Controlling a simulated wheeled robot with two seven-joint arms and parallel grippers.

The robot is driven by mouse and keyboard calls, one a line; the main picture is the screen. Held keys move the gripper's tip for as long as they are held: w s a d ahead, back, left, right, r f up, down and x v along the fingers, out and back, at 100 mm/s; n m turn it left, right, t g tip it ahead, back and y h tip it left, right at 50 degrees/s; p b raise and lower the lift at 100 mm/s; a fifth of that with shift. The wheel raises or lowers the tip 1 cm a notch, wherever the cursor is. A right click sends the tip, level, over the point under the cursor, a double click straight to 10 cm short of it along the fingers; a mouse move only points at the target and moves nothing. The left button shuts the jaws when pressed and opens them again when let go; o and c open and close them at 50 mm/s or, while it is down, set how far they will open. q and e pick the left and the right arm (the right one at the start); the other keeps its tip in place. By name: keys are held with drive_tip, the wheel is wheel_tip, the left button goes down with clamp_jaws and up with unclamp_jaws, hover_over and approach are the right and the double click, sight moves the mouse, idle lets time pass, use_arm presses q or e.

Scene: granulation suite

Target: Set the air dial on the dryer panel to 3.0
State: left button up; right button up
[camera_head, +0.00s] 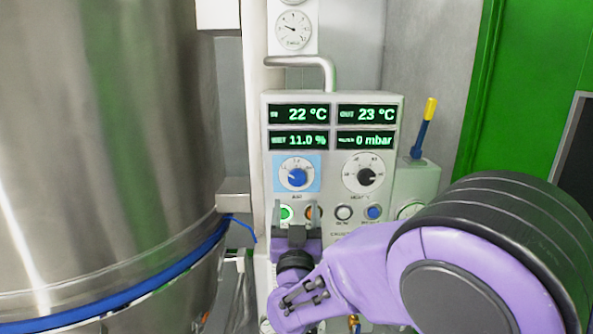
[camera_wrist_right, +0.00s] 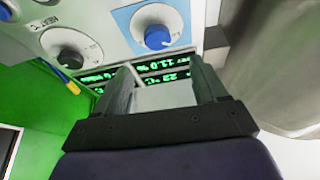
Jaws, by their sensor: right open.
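The air dial (camera_head: 297,177) is a blue knob on a white scale with a light-blue surround, at the left of the dryer panel (camera_head: 331,222). Its pointer and numbers are too small to read surely. It also shows in the right wrist view (camera_wrist_right: 157,37), where the panel appears upside down. My right gripper (camera_head: 296,213) is in front of the panel, below the air dial and apart from it in the picture. In the right wrist view its two fingers (camera_wrist_right: 163,80) are spread with nothing between them. My left gripper is out of view.
A black-knobbed dial (camera_head: 366,177) is right of the air dial. Green displays (camera_head: 331,127) are above, and buttons (camera_head: 343,213) below, partly hidden by my right gripper. A large steel vessel (camera_head: 105,130) stands left. A yellow-tipped blue lever (camera_head: 424,128) rises at right.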

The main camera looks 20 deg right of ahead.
sight(297, 180)
drive_tip(key=p+x, duration=0.4)
drive_tip(key=x, duration=0.5)
drive_tip(key=shift+d+f, duration=0.15)
drive_tip(key=shift+f, duration=0.05)
drive_tip(key=shift+w+d+r, duration=0.1)
drive_tip(key=shift+w, duration=0.3)
drive_tip(key=c, duration=1)
